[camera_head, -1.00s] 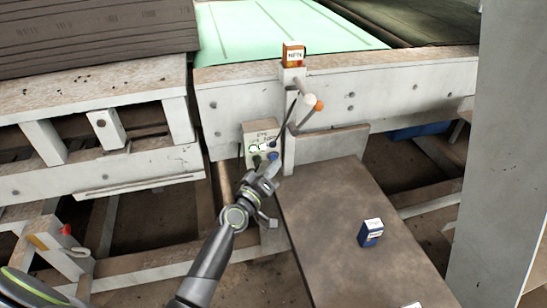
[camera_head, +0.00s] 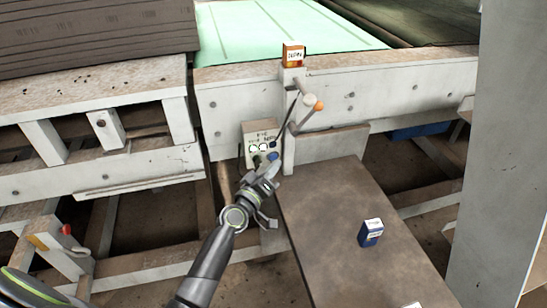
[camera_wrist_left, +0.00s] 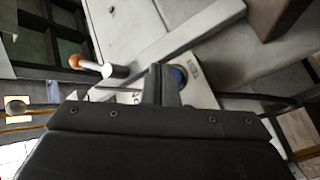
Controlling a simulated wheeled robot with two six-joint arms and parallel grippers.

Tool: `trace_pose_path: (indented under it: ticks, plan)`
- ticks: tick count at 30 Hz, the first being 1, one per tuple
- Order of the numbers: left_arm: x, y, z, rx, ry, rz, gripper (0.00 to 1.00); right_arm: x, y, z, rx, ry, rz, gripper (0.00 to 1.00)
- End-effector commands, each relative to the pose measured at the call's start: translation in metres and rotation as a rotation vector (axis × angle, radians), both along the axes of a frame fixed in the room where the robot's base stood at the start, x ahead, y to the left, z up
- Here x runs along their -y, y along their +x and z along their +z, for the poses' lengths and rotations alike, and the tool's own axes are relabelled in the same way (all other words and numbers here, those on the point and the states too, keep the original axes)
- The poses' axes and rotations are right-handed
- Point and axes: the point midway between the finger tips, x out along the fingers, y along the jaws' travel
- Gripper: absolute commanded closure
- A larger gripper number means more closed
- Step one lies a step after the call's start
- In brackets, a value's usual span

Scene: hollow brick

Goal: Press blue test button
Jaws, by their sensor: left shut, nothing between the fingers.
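The control box (camera_head: 257,135) is a pale panel fixed to the machine's front, with small lit indicators. The blue test button (camera_head: 273,155) sits low on its right side. In the left wrist view the blue button (camera_wrist_left: 179,76) shows just beyond the fingers, partly hidden by them. My left gripper (camera_head: 272,170) is shut and empty, its tip just below the button. I cannot tell whether it touches the button. In the left wrist view the shut fingers (camera_wrist_left: 161,84) point at the box. My right gripper is not in view.
A lever with an orange knob (camera_head: 319,105) and a dark cable stand beside the box. An orange box (camera_head: 293,54) sits above. A blue box (camera_head: 371,232) stands on the brown table (camera_head: 325,215). A grey post (camera_head: 505,150) rises at right.

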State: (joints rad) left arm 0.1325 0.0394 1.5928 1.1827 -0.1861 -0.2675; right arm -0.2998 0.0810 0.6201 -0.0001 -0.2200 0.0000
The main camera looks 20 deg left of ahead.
Motion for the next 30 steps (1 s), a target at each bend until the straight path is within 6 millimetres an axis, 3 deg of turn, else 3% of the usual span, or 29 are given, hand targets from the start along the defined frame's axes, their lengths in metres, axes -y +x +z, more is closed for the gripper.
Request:
trace_pose_path:
  ticks: [30]
  plan:
    - [-0.0049, 0.0071, 0.0001, 0.000, 0.000, 0.000, 1.00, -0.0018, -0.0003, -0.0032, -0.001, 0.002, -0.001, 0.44]
